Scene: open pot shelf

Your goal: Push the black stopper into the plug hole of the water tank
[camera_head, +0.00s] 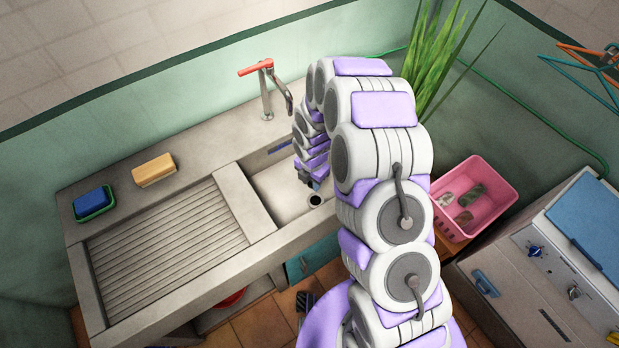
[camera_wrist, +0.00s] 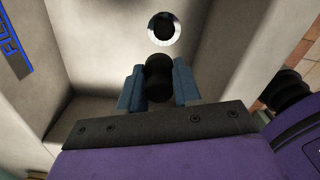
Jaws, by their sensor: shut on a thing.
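The water tank (camera_head: 268,187) is the pale basin on the right of the stone sink counter. My gripper (camera_wrist: 159,84) is inside the tank, shut on the black stopper (camera_wrist: 159,77), which sits between the two blue-grey fingers. In the wrist view the stopper is just below the hole and apart from it.
A tap (camera_head: 265,88) with a red handle stands behind the tank. A ribbed draining board (camera_head: 165,243), a yellow sponge (camera_head: 153,169) and a blue sponge in a green dish (camera_head: 93,203) are to the left. A pink basket (camera_head: 473,197) stands to the right.

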